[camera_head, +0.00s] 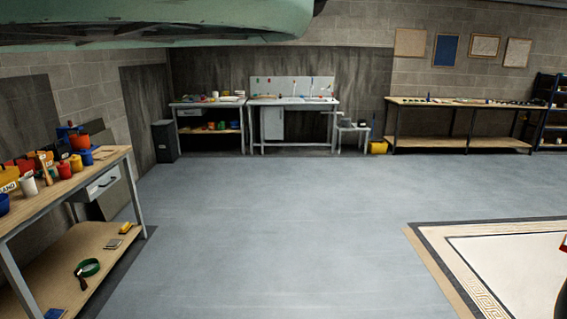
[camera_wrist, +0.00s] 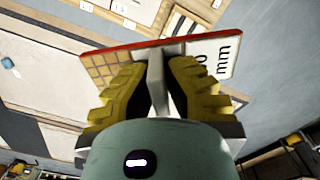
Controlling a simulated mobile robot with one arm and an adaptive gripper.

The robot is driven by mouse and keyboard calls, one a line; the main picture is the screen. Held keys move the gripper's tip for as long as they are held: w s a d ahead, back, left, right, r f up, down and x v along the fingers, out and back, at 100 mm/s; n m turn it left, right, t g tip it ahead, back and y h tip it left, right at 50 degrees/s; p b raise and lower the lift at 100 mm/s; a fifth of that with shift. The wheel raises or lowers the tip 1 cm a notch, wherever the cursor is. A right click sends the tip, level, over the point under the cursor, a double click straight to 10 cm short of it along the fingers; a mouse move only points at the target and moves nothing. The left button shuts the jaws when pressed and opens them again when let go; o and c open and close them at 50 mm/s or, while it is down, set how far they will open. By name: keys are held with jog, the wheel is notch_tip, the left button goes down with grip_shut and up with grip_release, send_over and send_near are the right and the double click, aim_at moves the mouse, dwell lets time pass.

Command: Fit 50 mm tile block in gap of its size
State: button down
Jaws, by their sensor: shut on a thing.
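My gripper (camera_wrist: 157,82) has yellow ribbed fingers and is shut on the tile block (camera_wrist: 216,56) in the wrist view. The block shows a thin red edge, a tan gridded part on the left and a white part on the right. Its printed label reads "0 mm", with the start hidden by a finger. The block appears tilted in the picture. Pale panels (camera_wrist: 50,68) lie beyond it, with small numbered labels along the top. I cannot tell which gap matches the block.
In the head view, a bordered pale panel (camera_head: 515,270) lies on the floor at lower right. A workbench (camera_head: 108,172) with coloured pots stands at left. Benches (camera_head: 292,102) and a long table (camera_head: 460,103) line the back wall. The grey floor (camera_head: 270,230) between is clear.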

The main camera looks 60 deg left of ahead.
notch_tip(320, 180, up, 30)
jog(key=p, duration=2.8)
jog(key=shift+r, duration=0.2)
